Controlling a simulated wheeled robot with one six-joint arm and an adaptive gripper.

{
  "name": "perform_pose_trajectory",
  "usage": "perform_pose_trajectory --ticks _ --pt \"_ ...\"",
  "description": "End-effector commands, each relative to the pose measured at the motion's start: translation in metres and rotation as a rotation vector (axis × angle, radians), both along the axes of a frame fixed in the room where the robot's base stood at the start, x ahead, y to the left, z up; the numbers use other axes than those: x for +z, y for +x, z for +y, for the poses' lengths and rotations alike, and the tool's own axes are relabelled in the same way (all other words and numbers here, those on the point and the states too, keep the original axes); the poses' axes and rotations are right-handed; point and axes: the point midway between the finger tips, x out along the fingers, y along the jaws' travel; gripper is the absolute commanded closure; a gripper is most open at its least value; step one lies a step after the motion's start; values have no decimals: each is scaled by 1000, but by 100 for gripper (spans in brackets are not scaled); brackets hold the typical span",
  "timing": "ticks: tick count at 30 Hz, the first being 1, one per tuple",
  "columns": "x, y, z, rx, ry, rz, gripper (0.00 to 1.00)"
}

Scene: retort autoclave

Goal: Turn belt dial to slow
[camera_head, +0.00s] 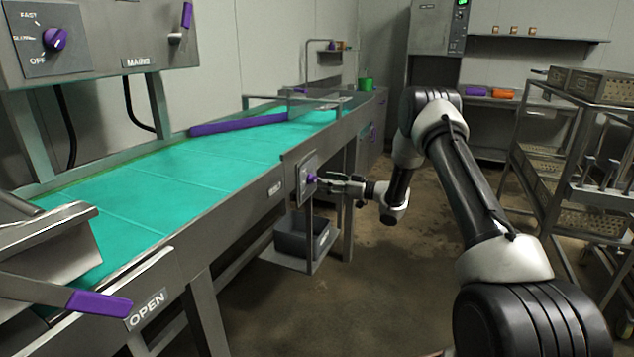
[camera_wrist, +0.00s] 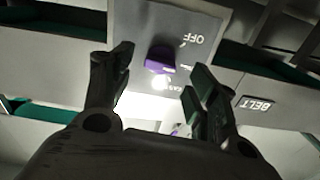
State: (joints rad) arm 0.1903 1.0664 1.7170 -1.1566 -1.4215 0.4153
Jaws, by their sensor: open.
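A small dial plate with a purple knob (camera_head: 311,178) is on the side of the conveyor, with a label plate left of it. In the wrist view the purple knob (camera_wrist: 159,62) sits on a grey plate marked OFF, upside down, beside a BELT label (camera_wrist: 257,104). Other markings on this plate are too small or hidden to read, and I cannot tell the setting. My gripper (camera_head: 331,182) is open in front of the knob. In the wrist view its fingers (camera_wrist: 163,67) are on either side of the knob; contact cannot be told.
A panel at upper left carries another purple dial (camera_head: 55,39) marked FAST and OFF and a MAINS lever (camera_head: 187,15). The teal belt (camera_head: 150,190) runs beside my arm. A grey bin (camera_head: 303,238) is below the dial. A rack (camera_head: 543,165) stands right; floor between is clear.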

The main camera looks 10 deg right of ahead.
Motion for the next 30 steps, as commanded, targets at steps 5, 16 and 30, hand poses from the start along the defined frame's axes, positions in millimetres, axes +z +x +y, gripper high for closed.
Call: perform_pose_trajectory --ticks 5,16,30 --pt "0 -23 -33 -3 0 0 41" --pt "0 -40 -55 1 -1 1 41" --pt "-22 -34 -61 -34 -93 28 41"
